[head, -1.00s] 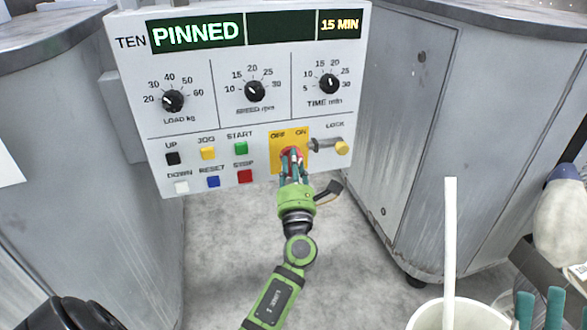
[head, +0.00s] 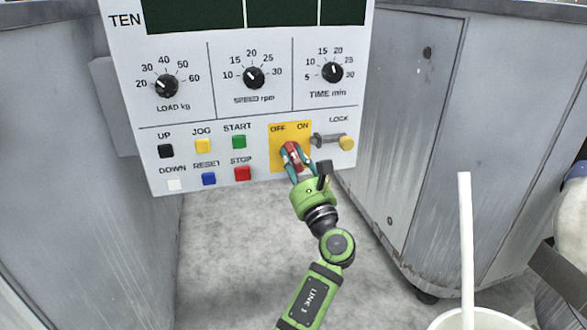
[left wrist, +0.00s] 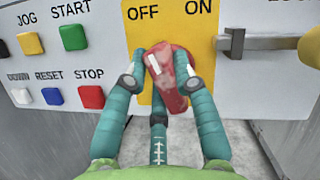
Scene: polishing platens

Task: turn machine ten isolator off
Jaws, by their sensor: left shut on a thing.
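The panel marked TEN (head: 125,60) faces me, and its display windows (head: 195,12) are dark. The isolator is a red knob (head: 291,153) on a yellow plate (head: 275,140) marked OFF and ON. My left gripper (head: 297,160) has its teal fingers shut around the red knob, from below. In the left wrist view the red knob (left wrist: 168,78) sits between the fingertips (left wrist: 160,72). It leans up and left, with its white mark toward OFF. The fingers hide part of the knob. My right gripper is not in view.
A grey lock bar with a yellow knob (head: 347,143) is just right of the plate. The red STOP button (head: 242,173) and other buttons are to the left. Grey cabinets stand on both sides. A white tub (head: 480,318) with a white stick is at lower right.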

